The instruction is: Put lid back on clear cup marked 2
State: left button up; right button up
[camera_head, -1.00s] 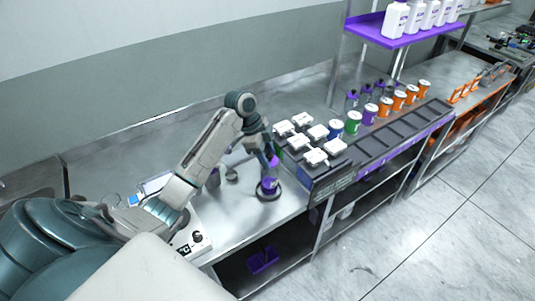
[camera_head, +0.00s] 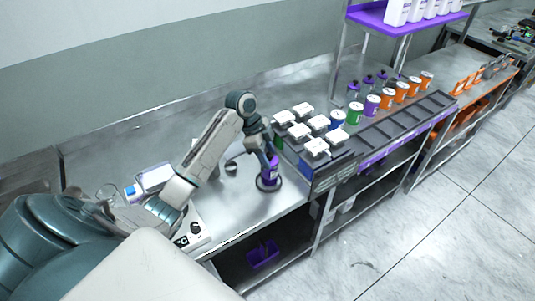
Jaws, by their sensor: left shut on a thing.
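My left gripper (camera_head: 271,154) reaches down from the arm and is shut on a small purple lid (camera_head: 273,161). The lid is at the top of a clear cup with purple contents (camera_head: 268,178), with little or no gap visible; I cannot tell whether it is seated. The cup stands upright on a dark round base (camera_head: 261,187) near the front edge of the steel bench. Its number mark is too small to read.
A dark rack with several white-topped items (camera_head: 316,147) stands just right of the cup. Beyond it are coloured cans (camera_head: 372,105) and several purple-capped clear cups (camera_head: 353,89). Bare bench (camera_head: 225,215) is left of the cup.

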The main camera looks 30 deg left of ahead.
pick_arm(q)
jog(key=shift+r+p, duration=0.1)
jog(key=shift+p, duration=0.25)
dwell(0.8)
jog(key=shift+p, duration=0.4)
dwell(0.8)
jog(key=shift+p, duration=0.45)
jog(key=shift+f, duration=0.2)
dwell(0.4)
jog(key=o, duration=1.5)
